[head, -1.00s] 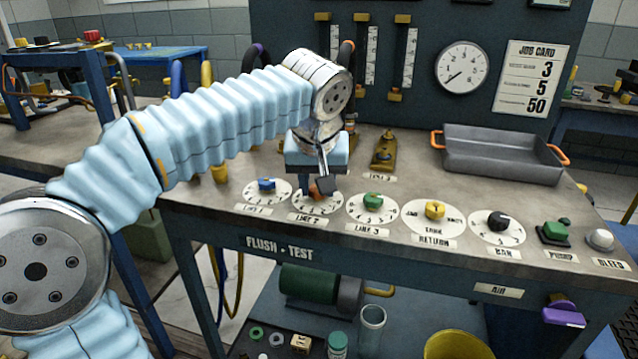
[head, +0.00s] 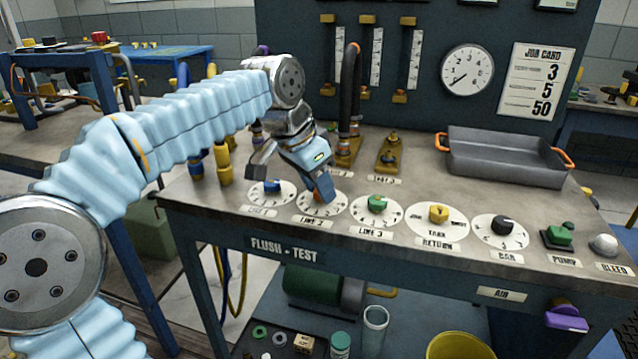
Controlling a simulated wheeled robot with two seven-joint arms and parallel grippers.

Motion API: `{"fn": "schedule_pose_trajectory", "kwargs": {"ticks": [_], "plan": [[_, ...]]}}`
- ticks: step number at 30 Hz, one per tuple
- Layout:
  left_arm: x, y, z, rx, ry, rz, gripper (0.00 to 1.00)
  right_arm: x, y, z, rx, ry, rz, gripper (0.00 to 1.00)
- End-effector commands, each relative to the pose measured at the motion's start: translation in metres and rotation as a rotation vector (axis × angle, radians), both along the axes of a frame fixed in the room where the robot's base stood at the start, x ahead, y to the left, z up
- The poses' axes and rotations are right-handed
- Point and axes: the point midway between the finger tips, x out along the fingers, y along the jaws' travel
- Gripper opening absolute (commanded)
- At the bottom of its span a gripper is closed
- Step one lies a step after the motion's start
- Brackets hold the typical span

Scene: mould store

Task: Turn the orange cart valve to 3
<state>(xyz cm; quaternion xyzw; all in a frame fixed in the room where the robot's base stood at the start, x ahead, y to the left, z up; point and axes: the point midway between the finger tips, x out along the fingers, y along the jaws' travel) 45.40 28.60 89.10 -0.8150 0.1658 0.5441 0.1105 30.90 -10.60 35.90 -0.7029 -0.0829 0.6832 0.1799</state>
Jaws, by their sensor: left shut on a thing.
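The orange valve knob (head: 317,196) sits on the white numbered LINE 2 dial (head: 327,209), second from the left in the row on the cart top. My left gripper (head: 320,190) points down at it, tilted, and is shut on the knob. The fingers cover most of the knob, so its pointer and the number it points at cannot be read. My right gripper is not in view.
The blue LINE 1 knob (head: 272,186) is close on the left, and the green LINE 3 knob (head: 377,203) on the right. Black upright hoses (head: 350,90) stand behind. A grey tray (head: 503,160) lies at the back right.

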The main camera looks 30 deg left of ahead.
Motion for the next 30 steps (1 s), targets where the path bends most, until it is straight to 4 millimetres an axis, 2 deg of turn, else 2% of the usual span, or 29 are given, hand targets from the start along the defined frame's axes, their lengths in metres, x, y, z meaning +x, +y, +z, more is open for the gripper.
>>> {"fn": "schedule_pose_trajectory", "kwargs": {"ticks": [12,26,27,30], "plan": [[0.0009,0.0017,0.0002,0.001,-0.001,-0.139,0.04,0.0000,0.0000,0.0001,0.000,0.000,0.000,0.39],[0.0008,0.0017,0.0002,0.001,0.001,-0.148,0.04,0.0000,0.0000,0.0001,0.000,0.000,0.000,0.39],[0.0008,0.0017,0.0001,0.001,0.001,-0.148,0.41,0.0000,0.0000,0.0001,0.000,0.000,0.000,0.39],[0.0008,0.0016,0.0001,0.001,0.001,-0.148,0.56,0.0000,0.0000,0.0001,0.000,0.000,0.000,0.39]]}}
